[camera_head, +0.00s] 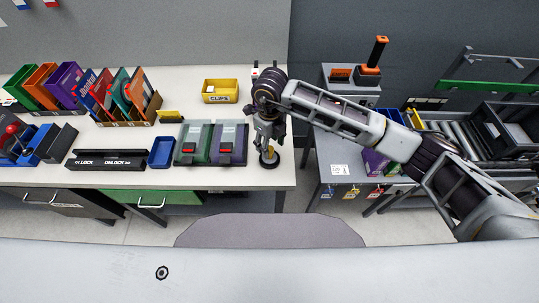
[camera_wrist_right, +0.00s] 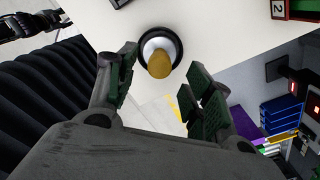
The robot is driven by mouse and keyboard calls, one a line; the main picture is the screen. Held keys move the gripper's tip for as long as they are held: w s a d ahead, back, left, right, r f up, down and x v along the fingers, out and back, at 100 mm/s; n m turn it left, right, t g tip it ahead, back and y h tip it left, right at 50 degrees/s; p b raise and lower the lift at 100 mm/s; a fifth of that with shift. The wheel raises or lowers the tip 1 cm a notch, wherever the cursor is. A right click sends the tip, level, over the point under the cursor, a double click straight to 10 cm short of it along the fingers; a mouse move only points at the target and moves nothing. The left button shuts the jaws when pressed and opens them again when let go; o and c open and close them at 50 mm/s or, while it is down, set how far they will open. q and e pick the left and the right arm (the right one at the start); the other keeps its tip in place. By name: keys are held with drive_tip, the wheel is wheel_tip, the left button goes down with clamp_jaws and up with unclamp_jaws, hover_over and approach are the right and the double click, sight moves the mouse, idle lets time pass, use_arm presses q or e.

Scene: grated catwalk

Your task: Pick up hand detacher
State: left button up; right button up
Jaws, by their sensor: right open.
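A small upright piece with a gold-brown knob, a pale collar and a round black base, which I take for the hand detacher (camera_head: 269,160), stands near the right end of the white table. It also shows in the right wrist view (camera_wrist_right: 159,60). My right gripper (camera_head: 268,143) points down just above it, fingers open. In the right wrist view, the open fingers (camera_wrist_right: 163,68) are on either side of the knob, with gaps to it. A dark gripper, apparently my left one (camera_wrist_right: 32,22), shows at the top left of that view; its fingers are unclear.
Green and purple cases (camera_head: 227,144) stand left of my right gripper. A yellow CLIPS bin (camera_head: 220,91) is behind, a blue tray (camera_head: 162,152) farther left. Past a gap at right is a grey table (camera_head: 340,172) with an orange-handled device (camera_head: 370,72).

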sight(270, 148)
drive_tip(key=shift+a+f+p, duration=0.1)
drive_tip(key=shift+f+p, duration=0.3)
drive_tip(key=shift+f, duration=1.4)
clamp_jaws()
